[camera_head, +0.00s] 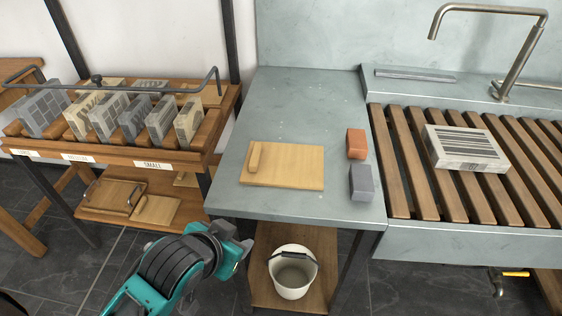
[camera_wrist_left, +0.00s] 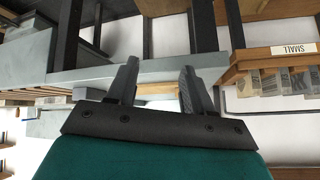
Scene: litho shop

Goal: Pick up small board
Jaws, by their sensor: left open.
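A small pale wooden board (camera_head: 295,167) with a raised grip along its left end lies flat on the grey counter. A strip of pale wood (camera_wrist_left: 157,88), probably this board, shows between the fingers in the left wrist view. My left gripper (camera_head: 243,246) is in front of the counter's front left corner, apart from the board. In the left wrist view the left gripper (camera_wrist_left: 156,80) has its two fingers spread, with nothing held. More pale boards (camera_head: 155,209) lie on the lower shelf of the rack at left. My right gripper is out of view.
An orange block (camera_head: 356,143) and a grey block (camera_head: 361,182) stand right of the board on the counter (camera_head: 310,105). A slatted sink rack (camera_head: 398,165) carries a printed stone (camera_head: 465,147). A white bucket (camera_head: 292,279) is below. A stone rack (camera_head: 110,148) stands left.

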